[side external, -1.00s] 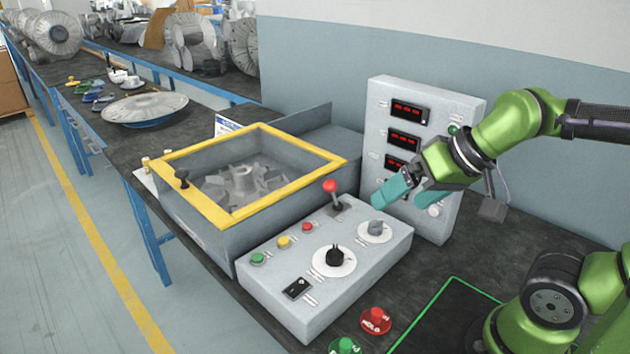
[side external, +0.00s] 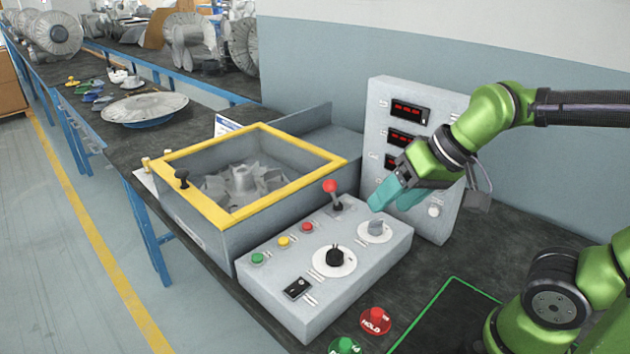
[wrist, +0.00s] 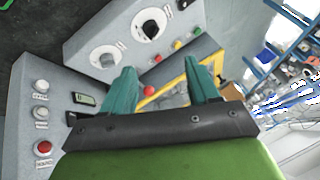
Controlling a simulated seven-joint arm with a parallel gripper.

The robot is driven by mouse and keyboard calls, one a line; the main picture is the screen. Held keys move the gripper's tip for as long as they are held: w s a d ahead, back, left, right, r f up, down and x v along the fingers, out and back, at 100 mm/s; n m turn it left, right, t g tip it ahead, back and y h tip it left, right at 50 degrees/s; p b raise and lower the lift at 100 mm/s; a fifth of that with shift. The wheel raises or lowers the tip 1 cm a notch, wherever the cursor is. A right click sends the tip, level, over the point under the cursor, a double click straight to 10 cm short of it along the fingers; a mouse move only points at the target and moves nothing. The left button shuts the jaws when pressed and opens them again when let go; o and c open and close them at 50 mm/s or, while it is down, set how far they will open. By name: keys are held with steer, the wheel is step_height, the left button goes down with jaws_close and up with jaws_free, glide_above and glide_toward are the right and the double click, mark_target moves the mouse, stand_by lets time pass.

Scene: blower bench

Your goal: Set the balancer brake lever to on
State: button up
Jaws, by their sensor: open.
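The brake lever appears to be the red-ball lever (side external: 331,187) standing up from the back of the grey control box (side external: 290,318). Its red ball also shows in the wrist view (wrist: 149,90), between my fingers in the picture and nearer the left one. My gripper (side external: 388,206) has teal fingers, open and empty, above the back right of the box. It is to the right of the lever and apart from it. In the wrist view my gripper (wrist: 160,68) has its fingers wide apart. The lever's marking is too small to read.
A grey knob (side external: 376,228) lies just below my fingers, with a black knob (side external: 334,256) in front. A yellow-framed guard (side external: 225,217) over a bladed rotor is left of the lever. An upright display panel (side external: 445,215) stands behind my gripper. A red HOLD button (side external: 375,322) is in front.

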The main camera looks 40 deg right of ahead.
steer(key=w+d+r+m+g, duration=0.1)
steer(key=w+d+m+g, duration=0.15)
steer(key=w+m, duration=0.45)
step_height(320, 180, up, 3)
steer(key=m+g+h, duration=0.3)
steer(key=m+h, duration=0.1)
steer(key=m, duration=1)
glide_above(329, 180)
steer(key=a, duration=0.3)
step_height(329, 180, up, 2)
steer(key=r+m, duration=0.1)
steer(key=m, duration=0.8)
steer(key=shift+h, duration=0.3)
steer(key=x, duration=1.1)
steer(key=s+x, duration=0.1)
steer(key=x, duration=0.4)
steer(key=shift+f, duration=0.35)
jaws_close()
